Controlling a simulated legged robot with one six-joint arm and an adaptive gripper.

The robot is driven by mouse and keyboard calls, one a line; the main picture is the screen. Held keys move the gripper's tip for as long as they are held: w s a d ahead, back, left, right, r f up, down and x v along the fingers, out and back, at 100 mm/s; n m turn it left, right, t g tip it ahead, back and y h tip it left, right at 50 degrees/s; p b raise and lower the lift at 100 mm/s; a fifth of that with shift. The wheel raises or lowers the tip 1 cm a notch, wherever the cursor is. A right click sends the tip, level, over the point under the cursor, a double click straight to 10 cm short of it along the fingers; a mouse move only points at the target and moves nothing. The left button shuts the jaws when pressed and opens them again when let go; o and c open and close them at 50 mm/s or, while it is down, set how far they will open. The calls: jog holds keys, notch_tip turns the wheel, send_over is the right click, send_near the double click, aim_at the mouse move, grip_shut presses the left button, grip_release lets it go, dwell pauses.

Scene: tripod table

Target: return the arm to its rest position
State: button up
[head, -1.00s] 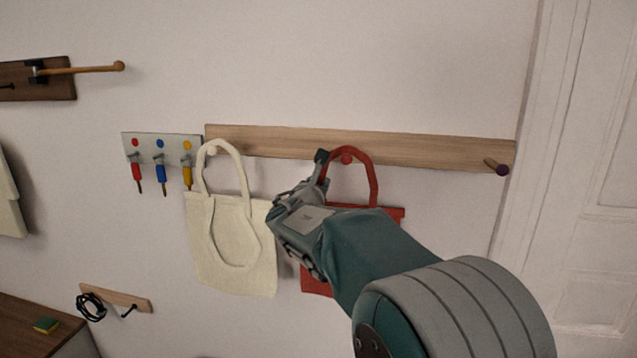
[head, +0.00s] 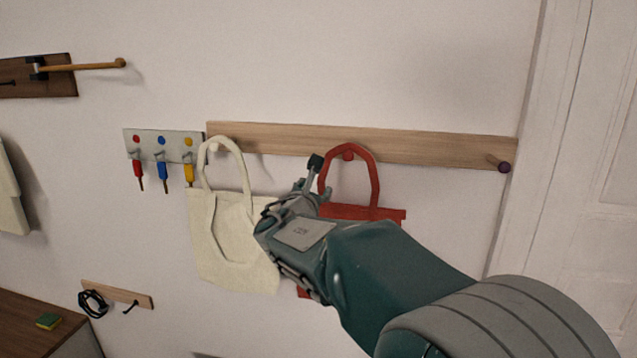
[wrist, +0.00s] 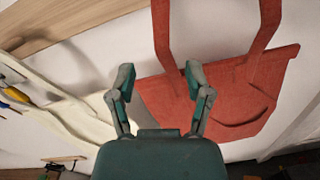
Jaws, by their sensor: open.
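In the head view my gripper (head: 297,188) is in front of the wall, between the cream bag and the red bag, overlapping part of both. The red bag (head: 385,213) hangs by its handle from a peg on the wooden rail; my arm hides much of its body. It also shows in the wrist view (wrist: 240,90), to the right of the fingers. The cream bag (head: 215,250) hangs by its handle at the rail's left end.
The wooden rail (head: 430,149) has a free dark-tipped peg (head: 504,167) at its right end. A small rack (head: 150,140) with several coloured tools is left of it. A lower hook board (head: 130,295) holds a black cable loop. A white door (head: 590,180) is at right.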

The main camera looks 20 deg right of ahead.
jog(key=v, duration=0.7)
jog(key=s+d+f+m+g+y, duration=0.1)
jog(key=s+d+f+m+g, duration=0.1)
jog(key=s+f+m+g, duration=0.4)
jog(key=s+d+f+m+g+y, duration=0.1)
jog(key=s+d+f+m, duration=0.15)
jog(key=s+m, duration=0.6)
jog(key=s+a+f+m+g+y, duration=0.1)
jog(key=s+a+f+m+y, duration=0.2)
jog(key=s+a+m+y, duration=0.1)
jog(key=s+a+f+m+g+y, duration=0.1)
jog(key=s+a+f+m+y, duration=0.3)
jog(key=s+m, duration=0.3)
jog(key=shift+s+a, duration=0.8)
jog(key=shift+s, duration=0.4)
jog(key=shift+f+m, duration=0.1)
jog(key=shift+m, duration=0.15)
jog(key=shift+c, duration=0.6)
